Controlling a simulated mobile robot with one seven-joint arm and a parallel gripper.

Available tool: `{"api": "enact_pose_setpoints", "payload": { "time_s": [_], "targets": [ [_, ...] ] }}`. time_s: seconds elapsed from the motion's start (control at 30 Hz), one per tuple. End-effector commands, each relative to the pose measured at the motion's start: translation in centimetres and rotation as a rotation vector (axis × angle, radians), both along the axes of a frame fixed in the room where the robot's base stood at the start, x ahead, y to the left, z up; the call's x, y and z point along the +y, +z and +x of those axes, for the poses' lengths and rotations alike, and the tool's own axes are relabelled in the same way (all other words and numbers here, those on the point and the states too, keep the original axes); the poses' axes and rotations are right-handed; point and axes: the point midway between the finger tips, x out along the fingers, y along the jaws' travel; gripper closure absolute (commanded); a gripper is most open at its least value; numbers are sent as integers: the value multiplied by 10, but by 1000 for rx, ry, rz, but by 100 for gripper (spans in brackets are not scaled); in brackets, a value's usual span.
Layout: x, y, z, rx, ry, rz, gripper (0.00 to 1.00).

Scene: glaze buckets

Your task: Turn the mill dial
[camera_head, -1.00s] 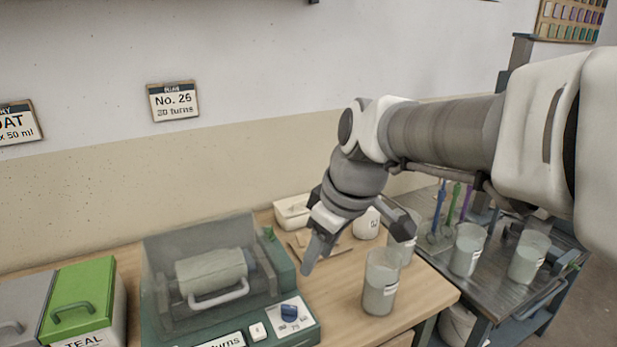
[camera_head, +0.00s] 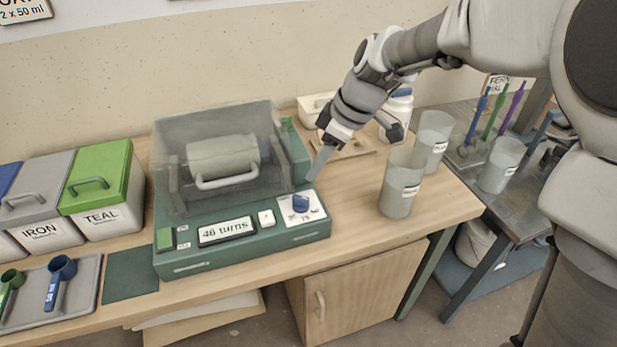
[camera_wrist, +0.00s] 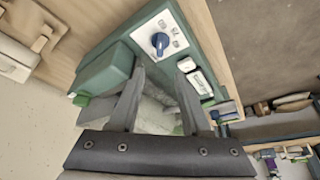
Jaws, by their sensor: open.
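The mill (camera_head: 170,250) is a green machine on the wooden bench, with a clear cover over a pale drum (camera_head: 222,158). Its dial (camera_head: 300,203) is a blue knob on a white plate at the front right. The display (camera_head: 226,230) reads "46 turns", with a small white button (camera_head: 266,218) beside it. My gripper (camera_head: 357,150) is open and empty, above and behind the dial to the right. In the wrist view the dial (camera_wrist: 160,41) shows beyond the open fingertips (camera_wrist: 161,67), and nothing touches it.
Glaze buckets marked IRON (camera_head: 38,205) and TEAL (camera_head: 105,190) stand left. Two clear cups (camera_head: 400,190) (camera_head: 433,135) and a white jar (camera_head: 397,112) stand to the right of the mill. A tray with scoops (camera_head: 90,290) is at the front left.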

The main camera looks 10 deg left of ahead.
Motion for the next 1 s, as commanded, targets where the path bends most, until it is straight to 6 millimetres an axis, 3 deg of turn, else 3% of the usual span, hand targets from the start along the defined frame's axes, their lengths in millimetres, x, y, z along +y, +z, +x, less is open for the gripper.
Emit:
{"api": "enact_pose_setpoints", "payload": {
  "time_s": [0.2, 0.5, 0.93, 1.0],
  "targets": [
    [19, -48, 2, 4, 2, -1, 52],
    [37, -92, 5, 2, 2, -1, 52],
    [41, -102, 6, -1, -1, 0, 52],
    [41, -101, 6, -1, -1, 0, 62]
  ]
}}
